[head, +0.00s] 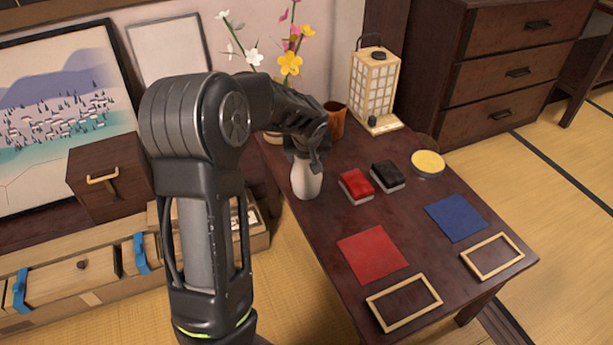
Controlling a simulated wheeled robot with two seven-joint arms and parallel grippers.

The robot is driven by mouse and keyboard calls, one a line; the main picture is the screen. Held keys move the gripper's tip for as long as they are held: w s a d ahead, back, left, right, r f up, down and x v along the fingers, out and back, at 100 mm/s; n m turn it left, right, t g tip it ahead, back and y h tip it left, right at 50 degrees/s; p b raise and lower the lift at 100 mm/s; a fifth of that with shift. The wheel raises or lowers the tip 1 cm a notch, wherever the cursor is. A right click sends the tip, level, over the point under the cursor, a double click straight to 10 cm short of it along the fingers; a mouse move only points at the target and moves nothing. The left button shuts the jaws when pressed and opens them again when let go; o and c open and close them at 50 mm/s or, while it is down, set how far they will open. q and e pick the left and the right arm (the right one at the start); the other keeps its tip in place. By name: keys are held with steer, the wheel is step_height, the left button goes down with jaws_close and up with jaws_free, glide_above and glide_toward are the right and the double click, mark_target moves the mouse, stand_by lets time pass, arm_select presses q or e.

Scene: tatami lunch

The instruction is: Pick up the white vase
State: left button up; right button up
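The white vase (306,182) stands on the dark wooden table (345,217) near its left edge. My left gripper (304,160) is at the vase's top, coming from above and behind it. The gripper and arm hide the vase's neck and rim. The fingers are small and dark here, so I cannot tell whether they are closed on the vase or only around it. The vase looks upright. My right gripper is not in view.
Red (356,185) and black (387,175) boxes and a yellow round item (427,163) stand right of the vase. A brown cup (335,119) and a paper lantern (375,88) stand behind. Red (371,253) and blue (456,217) cloths and two wooden frames lie in front.

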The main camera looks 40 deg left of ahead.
arm_select(q)
jaws_close()
stand_by(0.5)
steer(key=shift+r, duration=0.15)
step_height(320, 180, up, 10)
steer(key=p, duration=0.3)
stand_by(0.7)
